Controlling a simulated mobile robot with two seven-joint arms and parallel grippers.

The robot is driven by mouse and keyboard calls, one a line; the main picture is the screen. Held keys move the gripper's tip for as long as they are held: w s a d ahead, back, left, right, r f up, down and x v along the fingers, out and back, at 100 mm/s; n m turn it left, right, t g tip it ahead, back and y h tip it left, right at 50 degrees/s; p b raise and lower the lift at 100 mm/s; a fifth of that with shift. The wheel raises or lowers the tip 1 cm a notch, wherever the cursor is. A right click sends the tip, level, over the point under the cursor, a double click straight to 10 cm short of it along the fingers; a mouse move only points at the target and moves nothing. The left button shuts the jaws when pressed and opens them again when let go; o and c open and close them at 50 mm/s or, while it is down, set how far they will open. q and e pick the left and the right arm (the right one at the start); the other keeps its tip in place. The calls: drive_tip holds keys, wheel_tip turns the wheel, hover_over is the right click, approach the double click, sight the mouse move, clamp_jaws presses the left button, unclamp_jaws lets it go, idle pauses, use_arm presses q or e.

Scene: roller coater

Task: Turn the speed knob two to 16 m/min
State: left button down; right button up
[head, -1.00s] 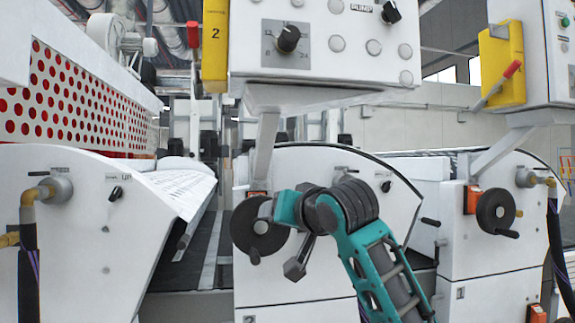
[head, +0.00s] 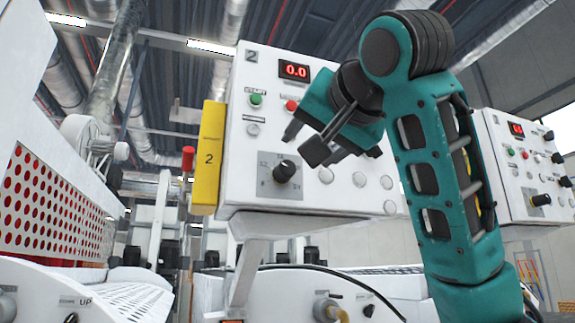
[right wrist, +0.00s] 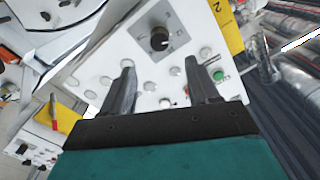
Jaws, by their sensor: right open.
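The speed knob two (head: 285,171) is a black dial on the white control box marked 2 (head: 238,190), with a grey scale plate around it. In the right wrist view the knob (right wrist: 159,40) lies beyond the fingertips, near the top middle. My right gripper (head: 302,141) is in front of the box, just above and right of the knob. Its fingers (right wrist: 163,78) are apart with nothing between them, and it does not touch the knob. The box's red display (head: 294,72) reads 0.0. My left gripper is not in view.
Green (head: 256,99) and red (head: 291,105) buttons sit above the knob. A second control box (head: 515,190) stands at right.

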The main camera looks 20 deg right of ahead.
sight(289, 167)
drive_tip(key=w+p, duration=0.2)
drive_tip(key=w, duration=0.7)
drive_tip(key=shift+w+a+p, duration=0.15)
drive_tip(key=shift+w+p, duration=0.15)
drive_tip(key=shift+w, duration=0.7)
drive_tip(key=shift+c, duration=0.3)
drive_tip(key=c, duration=1)
drive_tip(key=shift+o, duration=0.2)
